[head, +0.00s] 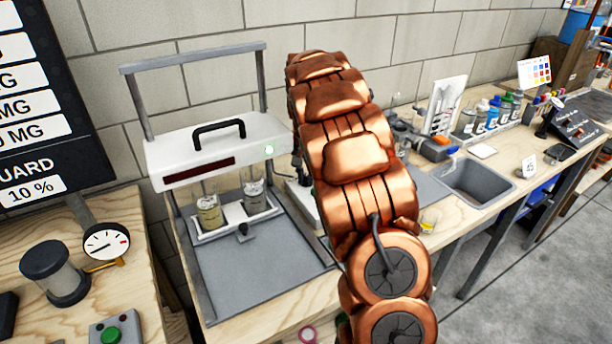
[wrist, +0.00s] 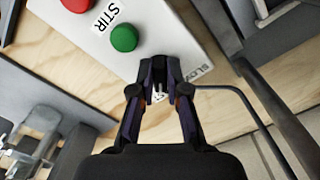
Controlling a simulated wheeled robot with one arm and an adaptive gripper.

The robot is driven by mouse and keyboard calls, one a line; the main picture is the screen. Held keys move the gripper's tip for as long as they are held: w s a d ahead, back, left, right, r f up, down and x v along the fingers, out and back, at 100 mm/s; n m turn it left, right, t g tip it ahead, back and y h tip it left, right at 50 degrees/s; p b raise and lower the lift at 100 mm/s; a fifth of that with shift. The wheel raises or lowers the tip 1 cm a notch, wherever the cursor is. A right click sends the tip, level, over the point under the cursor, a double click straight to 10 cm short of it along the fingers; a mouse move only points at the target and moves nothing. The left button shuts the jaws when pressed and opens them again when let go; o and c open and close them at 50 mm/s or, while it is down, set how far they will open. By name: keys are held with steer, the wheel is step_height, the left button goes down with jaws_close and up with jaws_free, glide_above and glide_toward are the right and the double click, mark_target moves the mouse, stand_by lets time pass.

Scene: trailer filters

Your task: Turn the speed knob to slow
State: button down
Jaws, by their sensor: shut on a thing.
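In the wrist view, a white control box (wrist: 150,38) shows at a slant, with a red button (wrist: 76,4), a green button (wrist: 125,38) and the word STIR. A second label, which seems to read SLOW (wrist: 201,72), sits right of my fingers. My gripper (wrist: 159,72) is at the box's lower edge, its fingers closed around the speed knob, which they mostly hide. The knob's pointing direction cannot be made out. Another label between the fingers is partly covered. In the head view my copper arm hides the gripper and most of the box.
A white frame with a black handle (head: 219,133) and two jars on a grey base (head: 250,265) stands left of my arm. A sink (head: 478,182) and several bottles are at right. A gauge (head: 106,242) and a green button (head: 110,335) are at lower left.

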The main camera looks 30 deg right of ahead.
steer(key=n+b, duration=0.1)
steer(key=n, duration=0.2)
steer(key=shift+f+n+b, duration=0.1)
steer(key=shift+n+b, duration=0.2)
steer(key=shift+b, duration=0.05)
steer(key=n+b, duration=0.1)
steer(key=n, duration=0.3)
steer(key=shift+s+d+n, duration=0.1)
steer(key=shift+n, duration=0.2)
steer(key=n, duration=0.3)
steer(key=shift+n, duration=0.3)
steer(key=shift+d+n, duration=0.2)
steer(key=shift+n, duration=1.8)
steer(key=c, duration=1.2)
jaws_free()
steer(key=shift+o, duration=0.2)
